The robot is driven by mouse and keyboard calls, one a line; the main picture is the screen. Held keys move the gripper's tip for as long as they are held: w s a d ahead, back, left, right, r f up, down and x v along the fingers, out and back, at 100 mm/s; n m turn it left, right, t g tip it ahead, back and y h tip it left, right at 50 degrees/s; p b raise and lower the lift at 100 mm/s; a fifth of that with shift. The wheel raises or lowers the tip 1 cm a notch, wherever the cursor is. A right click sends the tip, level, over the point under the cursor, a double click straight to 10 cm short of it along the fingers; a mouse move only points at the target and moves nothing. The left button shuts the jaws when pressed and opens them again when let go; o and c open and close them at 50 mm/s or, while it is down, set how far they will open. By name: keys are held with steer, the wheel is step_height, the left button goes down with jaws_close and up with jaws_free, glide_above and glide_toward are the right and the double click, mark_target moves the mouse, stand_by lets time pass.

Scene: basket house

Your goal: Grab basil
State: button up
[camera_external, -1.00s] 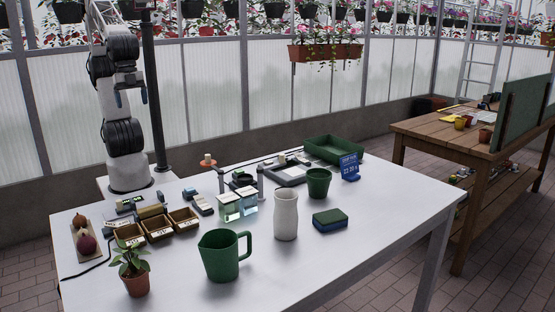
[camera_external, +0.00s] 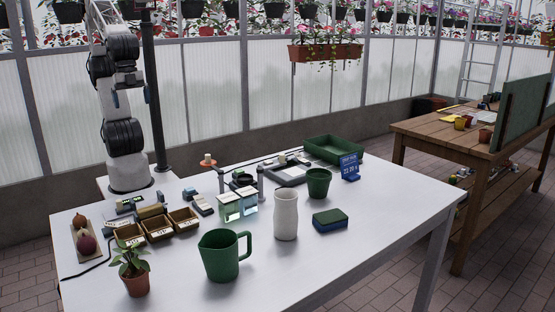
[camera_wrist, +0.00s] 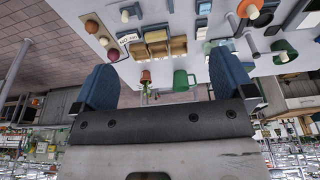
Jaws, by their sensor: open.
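A small leafy green plant in a terracotta pot (camera_external: 136,284), likely the basil, stands upright at the table's front left corner. In the wrist view, which looks upside down, its pot (camera_wrist: 146,76) shows small between the fingers, with the leaves partly hidden by my gripper's body. My gripper (camera_external: 131,98) is open and empty, high above the back left of the table, far from the plant. Its two blue fingers (camera_wrist: 166,75) are wide apart in the wrist view.
A green pitcher (camera_external: 222,258) stands right of the plant. A white vase (camera_external: 285,216) and green pot (camera_external: 318,183) stand farther right. The front right tabletop is clear.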

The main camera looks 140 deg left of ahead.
steer(key=w, duration=0.1)
steer(key=n+g, duration=0.3)
steer(key=n, duration=1.1)
glide_above(134, 269)
steer(key=f, duration=2.1)
steer(key=shift+s+a+f, duration=0.15)
steer(key=shift+s+f, duration=0.05)
steer(key=shift+s, duration=0.05)
steer(key=shift+w+d+f, duration=0.2)
steer(key=shift+w+f, duration=0.1)
steer(key=shift+f, duration=0.1)
steer(key=shift+f, duration=1.3)
